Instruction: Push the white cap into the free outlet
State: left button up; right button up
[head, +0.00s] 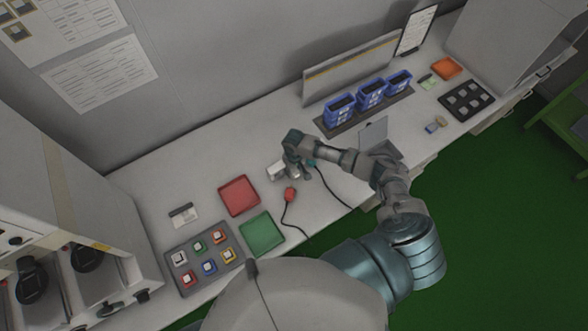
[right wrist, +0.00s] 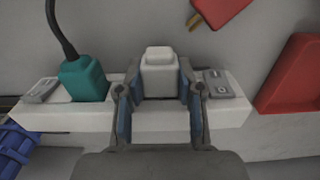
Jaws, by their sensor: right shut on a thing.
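The white cap (right wrist: 159,72) stands between the fingers of my right gripper (right wrist: 159,82), which is shut on it, in the right wrist view. The cap is at the middle of the white power strip (right wrist: 232,108); I cannot tell how deep it sits in the outlet or whether it only touches it. A teal plug (right wrist: 84,80) is in the strip to the left of the cap. In the head view my right gripper (head: 298,172) is over the strip (head: 275,171) and hides the cap. My left gripper is not in view.
A red plug (head: 290,194) lies loose on the table near the strip. A red tray (head: 239,195) and a green tray (head: 262,233) are to the left. Blue bins (head: 340,110) stand behind. A grey tray (head: 172,258) holds several coloured pieces.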

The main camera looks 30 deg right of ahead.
jog(key=shift+w, duration=0.5)
dwell(0.3)
jog(key=o, duration=0.9)
jog(key=shift+r, duration=0.15)
notch_tip(320, 180, up, 12)
jog(key=shift+w+f, duration=0.1)
jog(key=shift+f, duration=0.1)
